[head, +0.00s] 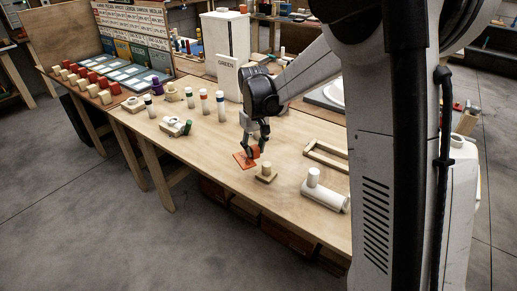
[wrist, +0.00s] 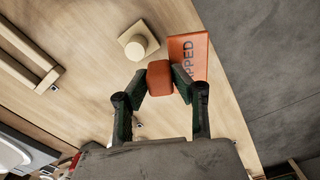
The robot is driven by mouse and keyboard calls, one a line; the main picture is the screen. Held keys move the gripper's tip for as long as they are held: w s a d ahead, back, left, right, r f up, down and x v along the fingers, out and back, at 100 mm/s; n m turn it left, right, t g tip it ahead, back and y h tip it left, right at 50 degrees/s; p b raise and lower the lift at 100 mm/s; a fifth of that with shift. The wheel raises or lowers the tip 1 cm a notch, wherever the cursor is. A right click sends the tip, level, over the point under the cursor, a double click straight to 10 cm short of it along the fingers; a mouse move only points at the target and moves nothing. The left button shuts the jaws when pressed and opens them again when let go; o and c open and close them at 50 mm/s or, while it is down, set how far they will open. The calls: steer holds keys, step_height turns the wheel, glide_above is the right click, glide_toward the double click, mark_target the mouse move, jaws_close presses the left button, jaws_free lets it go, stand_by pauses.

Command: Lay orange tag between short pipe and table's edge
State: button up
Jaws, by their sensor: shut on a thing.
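The orange tag (head: 242,161) is a flat plate with dark lettering ending in "PPED", readable in the wrist view (wrist: 188,53), and a raised orange block. My gripper (head: 251,149) is shut on that block, between its two fingertips in the wrist view (wrist: 159,82). A short pale cylinder on a square base (head: 266,172), perhaps the short pipe, stands beside the tag; it also shows in the wrist view (wrist: 140,45). The plate lies between this cylinder and the table's edge. I cannot tell whether the tag touches the table.
A white T-shaped pipe piece (head: 325,193) and a wooden frame (head: 326,154) are right of my gripper. Several capped cylinders (head: 204,101) and a white-green fitting (head: 175,127) stand left. A "GREEN" box (head: 229,78) is behind. Bare table (head: 205,155) lies left of the tag.

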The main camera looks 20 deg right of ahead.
steer(key=w+a+f+n+p, duration=0.1)
steer(key=w+n, duration=0.4)
steer(key=w, duration=0.5)
steer(key=shift+a+f, duration=0.15)
steer(key=shift+f, duration=0.6)
steer(key=shift+f, duration=0.1)
steer(key=shift+f+b, duration=2.25)
steer(key=shift+f, duration=0.65)
steer(key=shift+f+b, duration=0.3)
steer(key=shift+f, duration=0.15)
steer(key=o, duration=1.1)
steer(key=shift+o, duration=0.2)
step_height(320, 180, up, 12)
